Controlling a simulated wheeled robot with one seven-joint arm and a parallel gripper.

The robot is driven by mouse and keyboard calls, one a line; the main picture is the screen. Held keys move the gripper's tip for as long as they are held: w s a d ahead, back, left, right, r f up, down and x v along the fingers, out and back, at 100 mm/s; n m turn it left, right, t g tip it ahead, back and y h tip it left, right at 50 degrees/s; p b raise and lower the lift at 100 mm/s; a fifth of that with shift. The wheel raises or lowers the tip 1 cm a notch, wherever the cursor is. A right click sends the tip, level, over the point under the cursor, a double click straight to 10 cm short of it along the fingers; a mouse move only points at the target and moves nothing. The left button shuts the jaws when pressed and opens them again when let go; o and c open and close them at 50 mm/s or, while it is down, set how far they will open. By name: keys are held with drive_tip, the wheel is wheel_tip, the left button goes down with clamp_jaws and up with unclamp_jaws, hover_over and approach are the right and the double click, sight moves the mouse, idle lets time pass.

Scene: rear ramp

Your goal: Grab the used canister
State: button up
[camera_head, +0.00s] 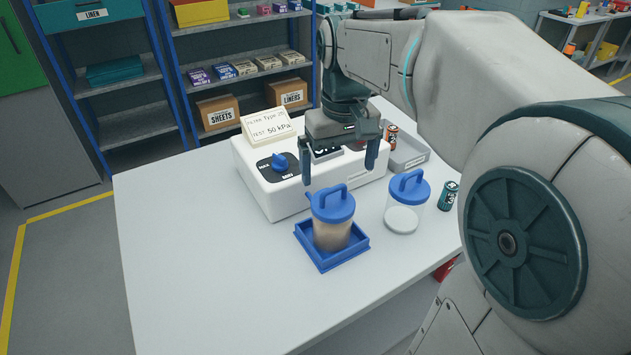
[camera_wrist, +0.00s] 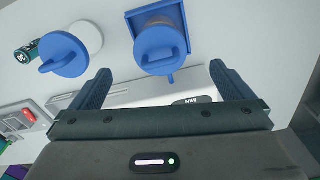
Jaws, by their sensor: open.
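The used canister (camera_head: 332,232) has a blue lid with a loop handle and murky brown contents. It stands upright in a square blue tray (camera_head: 351,256) on the white table. It also shows in the wrist view (camera_wrist: 160,48), near the top centre. A second canister (camera_head: 403,219) with a similar blue lid is clear, with only something white at its bottom, and stands to the right. My gripper (camera_head: 338,176) is open and empty. It is above and behind the used canister, near the front of the white machine, with the fingers apart and pointing down.
The white machine (camera_head: 265,187) with a blue knob and a "50 kPa" card stands behind the canisters. Batteries (camera_head: 448,196) and a grey tray (camera_head: 408,150) are at the right. The table's left and front (camera_head: 190,260) are clear.

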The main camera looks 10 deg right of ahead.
sight(333, 202)
drive_tip(key=shift+w+r, duration=0.55)
drive_tip(key=shift+w, duration=0.2)
wheel_tip(333, 202, down, 8)
drive_tip(key=shift+f, duration=0.15)
drive_tip(key=shift+w+f, duration=0.2)
drive_tip(key=shift+f, duration=2.4)
drive_tip(key=c, duration=1.4)
